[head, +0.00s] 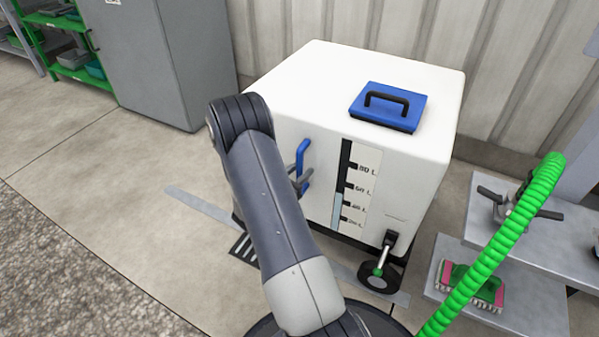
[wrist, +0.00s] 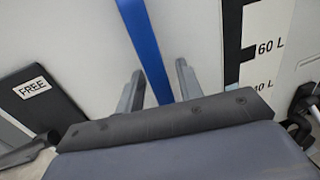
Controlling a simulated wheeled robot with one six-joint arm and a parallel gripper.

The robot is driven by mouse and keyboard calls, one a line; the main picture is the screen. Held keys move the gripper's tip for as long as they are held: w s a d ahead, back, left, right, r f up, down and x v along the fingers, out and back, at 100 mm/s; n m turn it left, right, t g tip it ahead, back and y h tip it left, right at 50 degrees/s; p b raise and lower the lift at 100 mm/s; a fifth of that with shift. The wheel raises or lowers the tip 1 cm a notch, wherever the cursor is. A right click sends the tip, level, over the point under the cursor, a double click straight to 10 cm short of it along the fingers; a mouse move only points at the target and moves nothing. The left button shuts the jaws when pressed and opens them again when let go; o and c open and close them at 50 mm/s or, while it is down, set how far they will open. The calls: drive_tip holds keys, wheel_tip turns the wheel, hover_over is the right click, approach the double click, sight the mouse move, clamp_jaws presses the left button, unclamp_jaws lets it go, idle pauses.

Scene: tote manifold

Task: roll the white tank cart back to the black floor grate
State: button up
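The white tank cart (head: 340,75) stands against the wall in the head view, with a blue lid (head: 395,115), a level gauge and a blue upright handle (head: 303,160) on its front. My gripper (head: 300,180) is at the blue handle. In the wrist view my gripper (wrist: 158,88) has its fingers apart, one on each side of the blue handle (wrist: 147,45), with a gap on the right.
A black panel marked FREE (wrist: 50,105) is left in the wrist view. A tap (head: 388,245) and black wheel (head: 378,277) are at the cart's lower right. A green hose (head: 500,240), a pink-and-green brush (head: 470,288) and grey shelves stand right. A grey cabinet (head: 160,60) stands left; floor at left is open.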

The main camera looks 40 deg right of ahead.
drive_tip(key=shift+c, duration=0.4)
clamp_jaws()
drive_tip(key=shift+w, duration=0.1)
